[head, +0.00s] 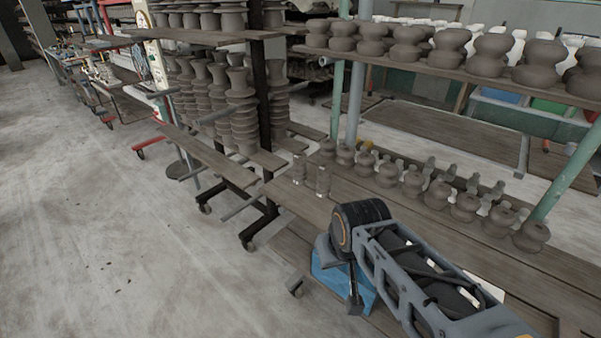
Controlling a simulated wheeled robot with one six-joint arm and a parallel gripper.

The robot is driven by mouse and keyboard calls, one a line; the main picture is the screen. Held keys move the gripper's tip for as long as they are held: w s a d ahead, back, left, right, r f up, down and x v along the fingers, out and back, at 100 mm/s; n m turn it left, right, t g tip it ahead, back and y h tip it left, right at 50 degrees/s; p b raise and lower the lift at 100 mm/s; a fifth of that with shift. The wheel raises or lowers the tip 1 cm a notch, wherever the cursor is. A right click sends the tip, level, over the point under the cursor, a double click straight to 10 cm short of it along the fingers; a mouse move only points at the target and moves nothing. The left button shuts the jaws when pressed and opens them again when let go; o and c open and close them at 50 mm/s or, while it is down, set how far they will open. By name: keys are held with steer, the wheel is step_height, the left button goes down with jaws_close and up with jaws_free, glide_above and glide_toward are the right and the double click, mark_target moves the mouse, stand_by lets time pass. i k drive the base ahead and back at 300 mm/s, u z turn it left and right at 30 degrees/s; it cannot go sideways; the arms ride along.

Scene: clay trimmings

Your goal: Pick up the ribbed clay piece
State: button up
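Several tall grey-brown ribbed clay pieces (243,112) stand upright in rows on the rack at upper left. Two small upright pieces (323,182) stand on the wooden board left of my arm; their ribbing is too small to make out. I cannot tell which piece the task names. My arm reaches in from the lower right, and my gripper (354,299) points down at its far end, over a blue object (330,271). The gripper appears apart from all the clay pieces. Its fingers are small and dark, so their opening is unclear. What lies directly beneath my arm is hidden.
Rounded clay pieces (411,181) line the lower shelf behind my arm, and more (493,54) fill the upper shelf. Green posts (571,170) hold these shelves. A wheeled rack's dark post (263,95) stands left of them.

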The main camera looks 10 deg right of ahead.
mark_target(299, 160)
steer(key=u, duration=0.35)
steer(key=i, duration=0.4)
steer(key=u, duration=0.85)
steer(key=i, duration=1.35)
steer(key=z, duration=0.6)
